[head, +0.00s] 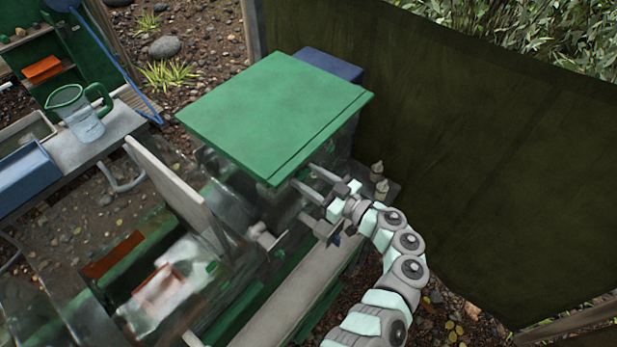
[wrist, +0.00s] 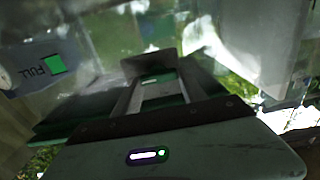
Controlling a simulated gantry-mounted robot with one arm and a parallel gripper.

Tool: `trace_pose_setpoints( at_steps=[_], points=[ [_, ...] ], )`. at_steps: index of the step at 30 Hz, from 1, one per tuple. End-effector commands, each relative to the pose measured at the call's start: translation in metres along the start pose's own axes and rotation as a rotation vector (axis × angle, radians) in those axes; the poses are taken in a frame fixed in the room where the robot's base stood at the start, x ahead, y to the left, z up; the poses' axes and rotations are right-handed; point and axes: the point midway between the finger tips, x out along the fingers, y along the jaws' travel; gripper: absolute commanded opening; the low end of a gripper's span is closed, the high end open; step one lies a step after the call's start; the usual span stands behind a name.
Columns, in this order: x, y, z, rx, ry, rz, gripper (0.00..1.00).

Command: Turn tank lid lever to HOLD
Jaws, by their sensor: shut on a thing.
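The green tank lid (head: 275,105) lies flat on top of the clear-sided tank. My gripper (head: 304,176) is at the lid's near right corner, its two fingers pointing in towards the tank just below the lid's edge. In the wrist view, my gripper (wrist: 155,85) reaches forward to a dark flat piece (wrist: 150,64), which appears to be the lever, and is shut on it. The lever does not show clearly in the head view. A "FULL" label with a green square (wrist: 54,64) is at the left in the wrist view. No HOLD mark is readable.
A dark green panel (head: 440,150) stands close on the right. A pale upright board (head: 175,190) and a sluice trough are to the left. A jug (head: 80,115) stands on the bench at the far left. A blue box (head: 328,65) is behind the lid.

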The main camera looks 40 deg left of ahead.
Motion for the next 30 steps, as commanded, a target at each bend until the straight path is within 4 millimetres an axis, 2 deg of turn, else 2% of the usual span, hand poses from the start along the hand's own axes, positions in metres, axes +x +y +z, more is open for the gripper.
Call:
trace_pose_setpoints(
  at_steps=[6,17,30],
  points=[
    [0.0000,0.0000,-0.0002,0.000,0.000,0.000,0.09],
    [-0.0005,-0.0007,0.0026,-0.072,0.000,-0.001,0.09],
    [-0.0007,-0.0030,0.0062,-0.433,0.000,-0.001,0.09]
  ],
)
